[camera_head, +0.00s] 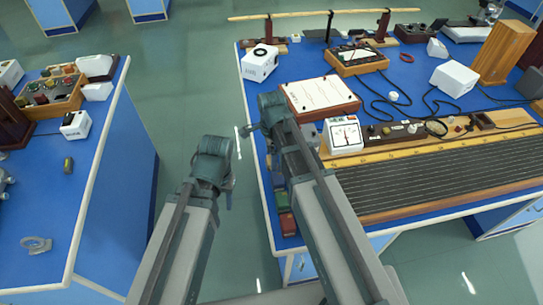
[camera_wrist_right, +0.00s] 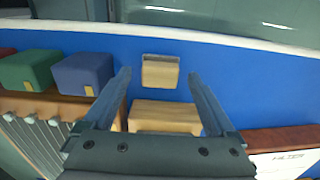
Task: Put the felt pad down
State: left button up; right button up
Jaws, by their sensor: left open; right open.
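A small tan block with a grey strip along one edge, which looks like the felt pad (camera_wrist_right: 161,73), lies on the blue bench top near its edge in the right wrist view. My right gripper (camera_wrist_right: 159,76) is open, with its fingertips on either side of the block and gaps visible at both sides. I cannot tell its height above the bench. In the head view my right gripper (camera_head: 250,130) is at the near-left edge of the right bench and hides the block. My left gripper (camera_head: 229,178) is open and empty over the aisle.
A wooden block (camera_wrist_right: 165,117) lies close to the pad. Green (camera_wrist_right: 28,70) and blue (camera_wrist_right: 83,74) blocks sit in a row on one side. A red-brown framed board (camera_head: 320,96) and a white meter (camera_head: 343,136) stand nearby. The left bench (camera_head: 45,200) lies across the aisle.

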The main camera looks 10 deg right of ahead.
notch_tip(320, 180, up, 10)
jog(key=p, duration=1)
pick_arm(q)
notch_tip(320, 180, up, 10)
jog(key=shift+r+b, duration=0.15)
jog(key=shift+b, duration=0.15)
pick_arm(e)
jog(key=s+a+n, duration=0.2)
jog(key=s+n, duration=0.5)
jog(key=n, duration=0.4)
jog(key=s+a+n+h, duration=0.1)
jog(key=s+a+n, duration=0.2)
jog(key=s+n, duration=0.3)
jog(key=n, duration=0.4)
jog(key=shift+s+a+r+n, duration=0.25)
jog(key=shift+s+n, duration=0.15)
pick_arm(q)
jog(key=shift+d, duration=0.1)
pick_arm(e)
jog(key=shift+d, duration=0.1)
